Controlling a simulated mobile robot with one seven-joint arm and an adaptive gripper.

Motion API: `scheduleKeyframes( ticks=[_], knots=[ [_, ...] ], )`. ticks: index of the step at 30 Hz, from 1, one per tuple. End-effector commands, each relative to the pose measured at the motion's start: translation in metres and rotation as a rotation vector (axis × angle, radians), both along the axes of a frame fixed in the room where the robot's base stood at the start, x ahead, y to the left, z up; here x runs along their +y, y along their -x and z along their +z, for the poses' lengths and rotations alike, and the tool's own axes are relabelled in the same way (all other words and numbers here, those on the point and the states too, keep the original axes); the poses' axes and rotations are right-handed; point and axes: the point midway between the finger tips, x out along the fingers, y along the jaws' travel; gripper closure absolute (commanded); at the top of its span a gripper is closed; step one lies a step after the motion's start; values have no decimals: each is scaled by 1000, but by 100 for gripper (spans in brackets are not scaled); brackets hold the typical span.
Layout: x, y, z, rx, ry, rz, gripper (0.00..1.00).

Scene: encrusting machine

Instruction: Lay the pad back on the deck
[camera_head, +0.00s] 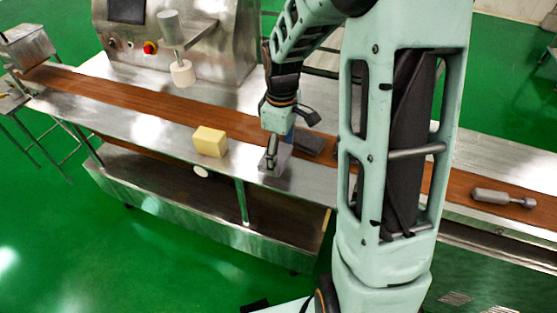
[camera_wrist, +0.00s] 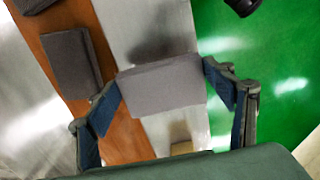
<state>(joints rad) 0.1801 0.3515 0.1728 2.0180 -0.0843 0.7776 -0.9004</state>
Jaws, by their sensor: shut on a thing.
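My gripper (camera_head: 272,158) is shut on a flat grey pad (camera_head: 283,160), over the front strip of the metal deck (camera_head: 180,140). In the wrist view my gripper (camera_wrist: 166,92) has one finger at each end of the grey pad (camera_wrist: 160,84), which lies across between them. A dark shadow falls on the deck (camera_wrist: 135,20) beside the pad, which looks raised above it; the height of the gap is hard to tell.
A second, darker grey pad (camera_head: 309,142) lies behind my gripper; in the wrist view it rests on the brown belt (camera_wrist: 55,20). A yellow block (camera_head: 210,141) stands on the deck to the left. A metal roller-like tool (camera_head: 503,198) lies at the right.

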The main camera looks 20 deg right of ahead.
Motion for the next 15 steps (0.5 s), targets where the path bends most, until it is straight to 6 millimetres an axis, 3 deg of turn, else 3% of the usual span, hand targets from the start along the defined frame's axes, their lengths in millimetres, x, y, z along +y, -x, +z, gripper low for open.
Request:
scheduleKeyframes(
  ticks=[7,15],
  knots=[
    [4,-3,-34,4,0,0,47],
    [4,-4,-37,0,0,0,47]
  ],
)
